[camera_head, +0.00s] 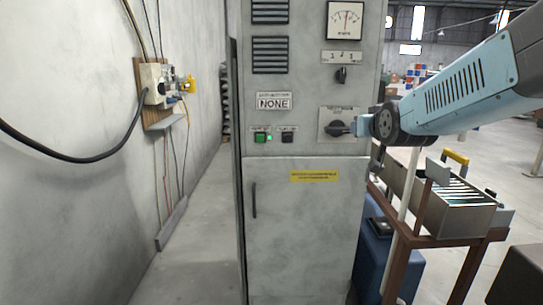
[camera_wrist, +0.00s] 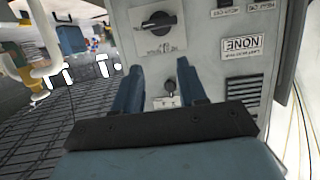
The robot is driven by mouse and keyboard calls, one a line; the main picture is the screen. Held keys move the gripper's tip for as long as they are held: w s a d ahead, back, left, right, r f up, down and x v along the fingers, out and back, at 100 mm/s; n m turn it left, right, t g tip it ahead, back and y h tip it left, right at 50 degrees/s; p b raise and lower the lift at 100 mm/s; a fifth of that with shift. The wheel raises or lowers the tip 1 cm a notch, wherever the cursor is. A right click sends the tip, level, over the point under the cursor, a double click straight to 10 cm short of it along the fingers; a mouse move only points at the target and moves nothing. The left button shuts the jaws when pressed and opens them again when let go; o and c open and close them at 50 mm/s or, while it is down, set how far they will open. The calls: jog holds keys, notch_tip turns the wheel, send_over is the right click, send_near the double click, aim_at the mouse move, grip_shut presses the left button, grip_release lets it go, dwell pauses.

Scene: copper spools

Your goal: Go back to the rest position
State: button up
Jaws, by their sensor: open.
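A grey electrical cabinet (camera_head: 300,210) stands in front of me. Its lower plate carries a dark rotary knob (camera_head: 338,129), which also shows in the wrist view (camera_wrist: 157,22). My gripper (camera_head: 362,126) is at the right of this knob in the head view; I cannot tell if it touches it. In the wrist view, which is upside down, my gripper (camera_wrist: 160,88) has its two blue fingers apart with nothing held. A small knob (camera_wrist: 168,88) on the cabinet shows between them, farther off; it is the upper knob (camera_head: 341,74) in the head view.
A wall box (camera_head: 154,82) with cables hangs at left. A brown-framed bench (camera_head: 470,238) with a metal tray (camera_head: 450,205) stands at right, below my arm. The floor at left is clear.

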jog(key=s+f+g, duration=0.4)
jog(key=s, duration=0.8)
jog(key=s+f+g, duration=0.4)
jog(key=s+g, duration=0.1)
jog(key=s, duration=0.7)
jog(key=shift+s+a+f, duration=0.15)
jog(key=shift+s+a, duration=0.1)
jog(key=shift+s, duration=0.15)
jog(key=t, duration=1.7)
send_near(343, 76)
jog(key=x, duration=0.9)
